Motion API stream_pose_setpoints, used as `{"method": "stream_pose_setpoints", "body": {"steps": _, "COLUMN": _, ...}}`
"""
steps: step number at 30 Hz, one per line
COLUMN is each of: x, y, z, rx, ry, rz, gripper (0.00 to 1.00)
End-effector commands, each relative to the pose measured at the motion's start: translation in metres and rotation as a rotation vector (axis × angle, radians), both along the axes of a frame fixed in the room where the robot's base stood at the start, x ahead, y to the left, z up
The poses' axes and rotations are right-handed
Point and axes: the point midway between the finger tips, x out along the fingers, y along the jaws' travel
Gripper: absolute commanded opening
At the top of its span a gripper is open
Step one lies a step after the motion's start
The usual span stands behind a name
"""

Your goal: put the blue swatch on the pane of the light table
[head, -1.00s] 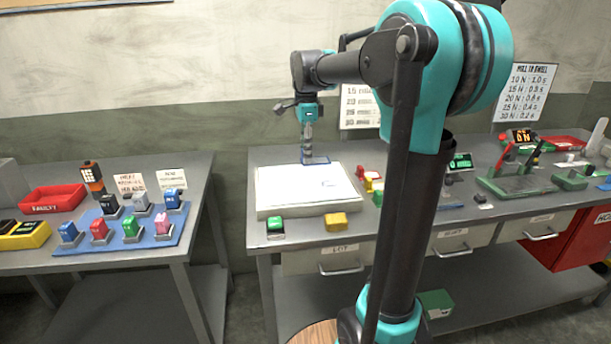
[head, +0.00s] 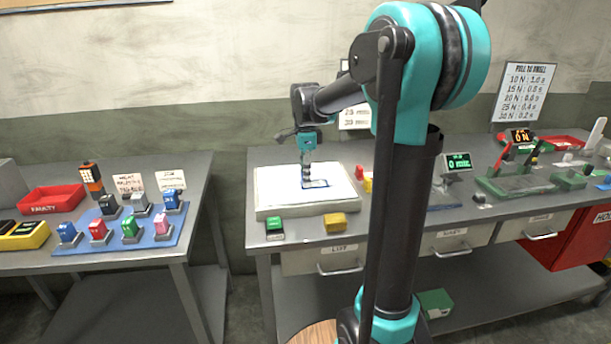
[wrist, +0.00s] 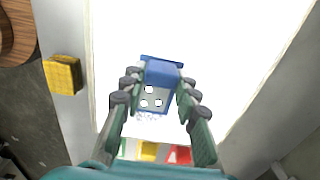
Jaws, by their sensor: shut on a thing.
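The light table (head: 262,206) is a low white box on the right-hand bench, and its bright pane (head: 280,182) faces up. My gripper (head: 307,178) is over the middle of the pane, pointing down. It is shut on the blue swatch (head: 320,184), whose blue-edged plate lies low over the pane; I cannot tell whether it touches. In the wrist view the blue swatch (wrist: 160,72) is between both fingers, with pale holes in its plate, against the glowing pane (wrist: 225,60).
A green block (head: 275,228) and a yellow block (head: 335,222) stand at the light table's front edge. Small red and yellow pieces (head: 366,183) lie to its right. The left bench holds a blue board (head: 110,243) with several coloured items and a red tray (head: 52,198).

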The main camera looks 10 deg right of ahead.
Motion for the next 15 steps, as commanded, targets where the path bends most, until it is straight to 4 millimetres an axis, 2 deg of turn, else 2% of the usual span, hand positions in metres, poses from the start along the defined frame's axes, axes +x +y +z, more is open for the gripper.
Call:
{"method": "stream_pose_setpoints", "body": {"steps": 1, "x": 0.0, "y": 0.0, "z": -0.0017, "rx": 0.0, "ry": 0.0, "rz": 0.0, "gripper": 0.08}}
{"method": "stream_pose_setpoints", "body": {"steps": 2, "x": 0.0, "y": 0.0, "z": -0.0013, "rx": 0.0, "ry": 0.0, "rz": 0.0, "gripper": 0.34}}
{"method": "stream_pose_setpoints", "body": {"steps": 6, "x": 0.0, "y": 0.0, "z": -0.001, "rx": 0.0, "ry": 0.0, "rz": 0.0, "gripper": 0.51}}
{"method": "stream_pose_setpoints", "body": {"steps": 15, "x": 0.0, "y": 0.0, "z": 0.0, "rx": 0.0, "ry": 0.0, "rz": 0.0, "gripper": 0.51}}
